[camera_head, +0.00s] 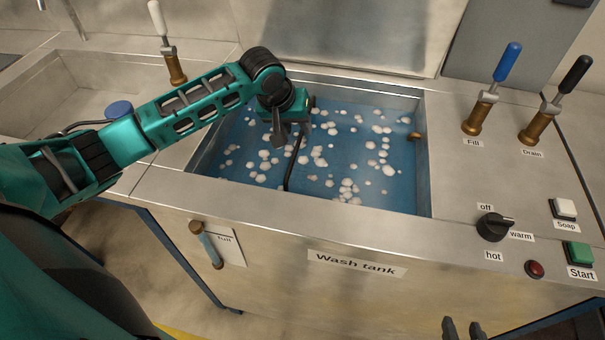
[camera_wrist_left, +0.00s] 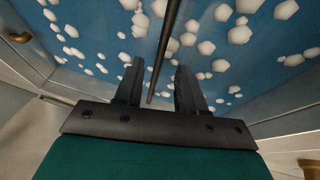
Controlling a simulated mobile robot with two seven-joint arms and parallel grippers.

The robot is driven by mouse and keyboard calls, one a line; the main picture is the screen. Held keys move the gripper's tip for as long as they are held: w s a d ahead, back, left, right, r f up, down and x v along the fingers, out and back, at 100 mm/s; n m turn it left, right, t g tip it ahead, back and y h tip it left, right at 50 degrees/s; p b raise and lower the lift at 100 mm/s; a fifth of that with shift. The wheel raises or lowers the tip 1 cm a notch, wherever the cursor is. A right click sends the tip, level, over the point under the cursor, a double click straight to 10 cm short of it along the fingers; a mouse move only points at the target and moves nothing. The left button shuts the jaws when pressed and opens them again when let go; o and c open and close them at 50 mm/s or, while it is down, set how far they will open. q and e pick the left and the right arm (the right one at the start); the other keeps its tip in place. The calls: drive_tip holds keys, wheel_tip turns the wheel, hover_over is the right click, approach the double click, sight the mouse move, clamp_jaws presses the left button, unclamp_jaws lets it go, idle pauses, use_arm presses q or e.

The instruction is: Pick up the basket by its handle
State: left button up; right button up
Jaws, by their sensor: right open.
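The basket's handle appears as a thin dark rod (camera_head: 293,165) rising from the water in the wash tank (camera_head: 428,180). The basket's body is hidden under blue water and white foam. My left gripper (camera_head: 283,138) points down over the tank at the rod's upper part. In the left wrist view the rod (camera_wrist_left: 168,45) runs between the two spread fingers (camera_wrist_left: 159,85), with gaps on both sides. My right gripper (camera_head: 463,328) shows only as two separate dark fingertips at the bottom edge, in front of the bench, away from the tank.
Fill lever (camera_head: 490,90) and Drain lever (camera_head: 557,95) stand right of the tank. A dial (camera_head: 494,227), Soap button (camera_head: 564,209), green Start button (camera_head: 578,253) and red lamp (camera_head: 535,269) are at front right. Another basin (camera_head: 80,80) and a white-handled lever (camera_head: 168,50) are left.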

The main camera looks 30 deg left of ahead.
sight(301, 133)
use_arm(q)
drive_tip(key=b+x, duration=0.1)
drive_tip(key=x, duration=0.5)
drive_tip(key=shift+w+d+f, duration=0.1)
drive_tip(key=shift+f, duration=0.1)
clamp_jaws()
idle(1.2)
drive_tip(key=shift+r, duration=0.1)
